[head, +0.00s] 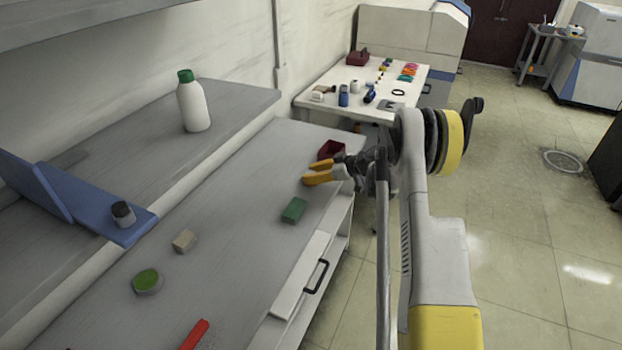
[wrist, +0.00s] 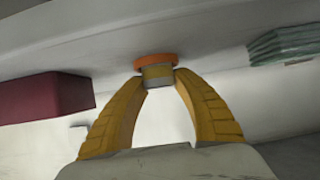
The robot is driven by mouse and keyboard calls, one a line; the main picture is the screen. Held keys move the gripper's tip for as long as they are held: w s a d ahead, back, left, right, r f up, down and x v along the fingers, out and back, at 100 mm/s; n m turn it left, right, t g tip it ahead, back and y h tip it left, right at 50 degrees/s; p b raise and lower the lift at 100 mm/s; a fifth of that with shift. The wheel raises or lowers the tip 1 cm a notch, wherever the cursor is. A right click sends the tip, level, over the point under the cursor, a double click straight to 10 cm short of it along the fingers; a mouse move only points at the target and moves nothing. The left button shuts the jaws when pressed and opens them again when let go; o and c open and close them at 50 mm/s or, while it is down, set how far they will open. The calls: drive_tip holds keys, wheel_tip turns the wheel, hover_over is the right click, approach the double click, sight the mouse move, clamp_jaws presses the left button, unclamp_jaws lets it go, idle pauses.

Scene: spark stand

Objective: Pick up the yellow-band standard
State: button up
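In the wrist view, the yellow-band standard (wrist: 157,76) is a small grey piece with a yellowish band and an orange disc at its far end. It sits between the tips of my gripper (wrist: 161,80), and both yellow-orange fingers appear to press on its sides. Its disc end is close to the grey surface; I cannot tell whether it touches. In the head view, my gripper (head: 306,173) is low over the right part of the grey bench, with its fingers a small gap apart. The standard cannot be made out there.
A dark red bin (head: 331,149) stands just beyond my gripper, and a green block (head: 294,210) lies nearer. A tan block (head: 184,241), a green-topped round piece (head: 147,281) and a red tool (head: 194,335) lie on the bench. A white bottle (head: 193,107) stands on the raised shelf.

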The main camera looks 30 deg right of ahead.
clamp_jaws()
drive_tip(key=shift+r, duration=0.1)
